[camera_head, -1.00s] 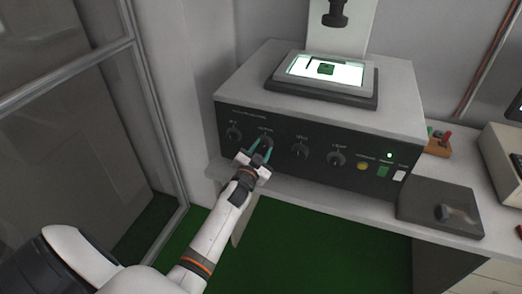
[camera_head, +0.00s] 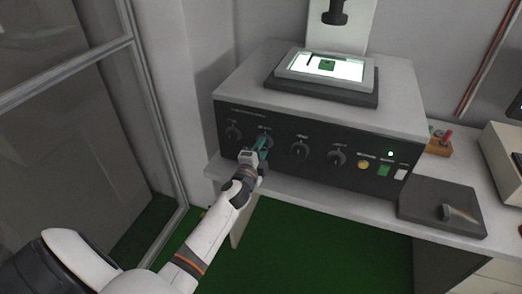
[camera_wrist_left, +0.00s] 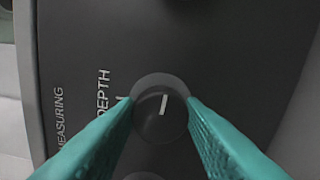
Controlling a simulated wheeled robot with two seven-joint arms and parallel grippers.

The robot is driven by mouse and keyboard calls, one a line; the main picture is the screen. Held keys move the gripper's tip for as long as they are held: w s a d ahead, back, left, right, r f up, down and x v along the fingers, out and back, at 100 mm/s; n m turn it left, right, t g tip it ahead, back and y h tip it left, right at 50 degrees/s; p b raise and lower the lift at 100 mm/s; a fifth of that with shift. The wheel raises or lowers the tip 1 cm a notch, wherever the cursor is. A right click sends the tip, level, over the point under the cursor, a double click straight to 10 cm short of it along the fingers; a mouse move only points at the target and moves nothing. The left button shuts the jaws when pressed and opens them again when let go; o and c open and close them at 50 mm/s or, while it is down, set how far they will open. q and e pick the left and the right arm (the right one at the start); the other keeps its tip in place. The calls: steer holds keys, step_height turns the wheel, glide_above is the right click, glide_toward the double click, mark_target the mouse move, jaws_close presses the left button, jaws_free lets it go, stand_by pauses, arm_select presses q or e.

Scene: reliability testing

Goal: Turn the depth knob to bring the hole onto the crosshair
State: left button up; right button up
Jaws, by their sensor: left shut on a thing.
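The depth knob (camera_wrist_left: 160,113) is a dark round knob with a white pointer line, beside the word DEPTH in the left wrist view. The line points nearly along the picture's vertical, leaning slightly right at its top. My left gripper (camera_wrist_left: 160,102) has its teal fingers on either side of the knob and is shut on it. In the head view the left gripper (camera_head: 262,146) covers much of that knob on the dark panel. A small green piece (camera_head: 326,65) lies on the bright stage (camera_head: 350,70). Its hole and the crosshair are too small to make out. My right gripper is not in view.
Other knobs stand close by: one at the left (camera_head: 233,132) and two to the right (camera_head: 299,151), (camera_head: 337,158). Yellow, green and white buttons (camera_head: 364,164) follow. A grey tray (camera_head: 420,205) sits on the bench at right.

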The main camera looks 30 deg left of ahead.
arm_select(q)
steer(key=shift+m, duration=1.1)
steer(key=o, duration=1)
steer(key=b+v, duration=0.1)
steer(key=v, duration=1.1)
steer(key=shift+f+b, duration=0.1)
steer(key=shift+b, duration=0.2)
